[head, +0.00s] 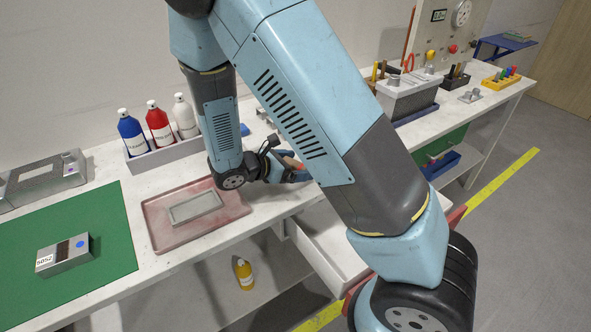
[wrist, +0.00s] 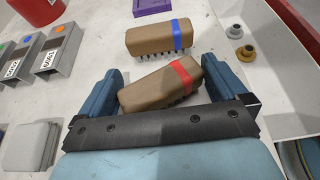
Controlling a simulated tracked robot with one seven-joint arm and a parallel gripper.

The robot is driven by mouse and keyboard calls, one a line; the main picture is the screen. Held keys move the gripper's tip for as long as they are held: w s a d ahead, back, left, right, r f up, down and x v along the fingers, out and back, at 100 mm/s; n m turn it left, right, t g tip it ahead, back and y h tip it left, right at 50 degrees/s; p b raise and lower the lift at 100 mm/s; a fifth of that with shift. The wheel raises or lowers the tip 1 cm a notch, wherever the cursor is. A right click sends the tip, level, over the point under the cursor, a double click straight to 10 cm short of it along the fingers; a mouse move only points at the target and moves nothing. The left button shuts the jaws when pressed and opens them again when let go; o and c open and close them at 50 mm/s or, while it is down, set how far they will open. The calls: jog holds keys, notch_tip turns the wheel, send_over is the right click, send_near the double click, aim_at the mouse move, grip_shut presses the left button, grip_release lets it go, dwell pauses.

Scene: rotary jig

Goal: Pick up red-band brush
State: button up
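The red-band brush (wrist: 150,92) has a brown wooden body, dark bristles underneath and a red band near its right end. In the wrist view it lies tilted between the two blue fingers of my gripper (wrist: 161,66). The fingers are wide apart, one near each end of the brush; whether they touch it I cannot tell. In the head view my gripper (head: 292,171) is low over the white bench, and the brush is mostly hidden there. A similar brush with a blue band (wrist: 150,40) lies just beyond the fingertips.
A purple block (wrist: 152,7) lies past the blue-band brush. Two round fittings (wrist: 244,50) sit to the right. Grey numbered boxes (wrist: 58,50) and a red container (wrist: 36,10) are on the left. In the head view, a pink tray (head: 155,228) and a bottle rack (head: 175,151) are near my arm.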

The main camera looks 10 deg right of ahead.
jog(key=c, duration=0.5)
jog(key=shift+o, duration=0.2)
